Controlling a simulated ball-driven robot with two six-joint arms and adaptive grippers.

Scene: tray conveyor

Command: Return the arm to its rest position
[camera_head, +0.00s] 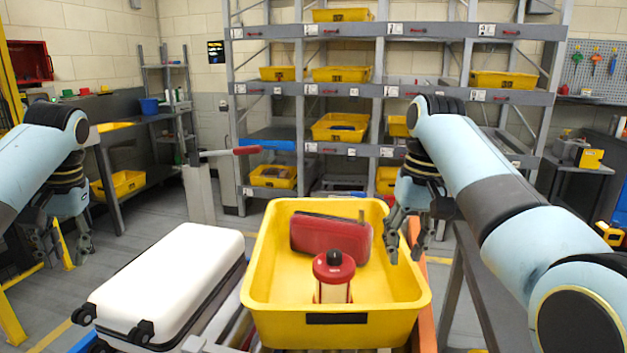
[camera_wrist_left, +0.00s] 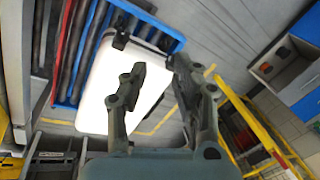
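My left gripper (camera_head: 62,250) hangs at the far left of the head view, beside the white suitcase and clear of it. In the left wrist view its two fingers (camera_wrist_left: 160,88) are spread with nothing between them. My right gripper (camera_head: 407,248) hangs fingers down at the right rim of the yellow tray (camera_head: 262,265). Its fingers are apart and I see nothing held. Whether it touches the tray I cannot tell. In the tray lie a dark red case (camera_head: 330,236) and an upright red and cream lantern-like object (camera_head: 333,275).
A white suitcase (camera_head: 170,275) lies left of the tray; it also shows in the left wrist view (camera_wrist_left: 110,85), beside blue-edged conveyor rollers (camera_wrist_left: 85,50). A rack (camera_head: 385,90) with yellow bins stands behind. A yellow post (camera_head: 12,100) stands near my left arm. Floor behind the suitcase is open.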

